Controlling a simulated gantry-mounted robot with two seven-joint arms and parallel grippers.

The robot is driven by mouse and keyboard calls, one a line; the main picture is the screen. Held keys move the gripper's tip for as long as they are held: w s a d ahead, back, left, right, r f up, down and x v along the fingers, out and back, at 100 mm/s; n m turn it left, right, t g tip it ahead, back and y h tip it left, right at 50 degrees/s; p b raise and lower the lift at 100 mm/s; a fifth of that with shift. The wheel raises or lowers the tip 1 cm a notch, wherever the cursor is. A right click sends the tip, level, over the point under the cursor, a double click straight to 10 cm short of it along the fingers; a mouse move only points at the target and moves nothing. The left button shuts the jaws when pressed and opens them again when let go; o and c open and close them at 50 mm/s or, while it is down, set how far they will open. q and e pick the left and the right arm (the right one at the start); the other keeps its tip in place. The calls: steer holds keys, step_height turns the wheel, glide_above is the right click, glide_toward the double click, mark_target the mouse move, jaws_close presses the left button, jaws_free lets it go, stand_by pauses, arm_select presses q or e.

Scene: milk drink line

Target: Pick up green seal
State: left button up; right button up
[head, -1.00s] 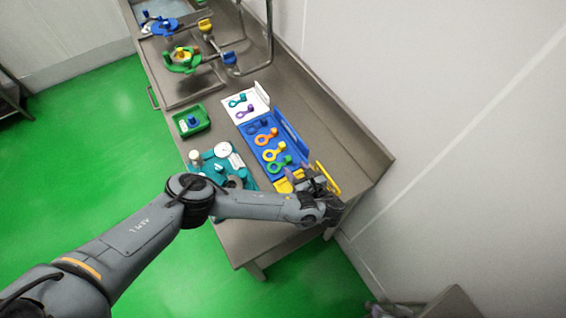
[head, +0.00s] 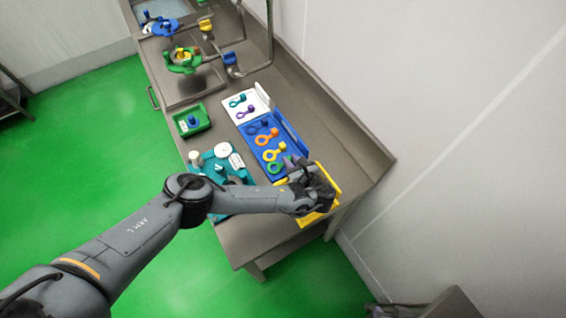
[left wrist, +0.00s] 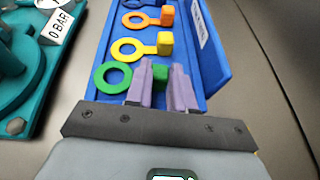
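The green seal lies at the near end of the blue tray (head: 291,133); its ring (head: 273,168) shows in the head view. In the left wrist view its green ring (left wrist: 111,77) lies left of my fingers and its block-shaped tab (left wrist: 160,74) shows between them. My left gripper (head: 292,165) reaches down over this end of the tray. Its purple-grey fingers (left wrist: 161,80) stand close on both sides of the tab. I cannot tell whether they press on it. My right gripper is out of view.
Yellow (left wrist: 145,49), orange (left wrist: 145,18) and blue seals lie farther along the tray, close by. The tray's raised wall (left wrist: 212,50) stands right of my fingers. A teal fixture (head: 222,160) with a gauge is on the left. A yellow tray (head: 328,181) sits under my wrist.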

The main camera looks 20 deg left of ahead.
arm_select(q)
jaws_close()
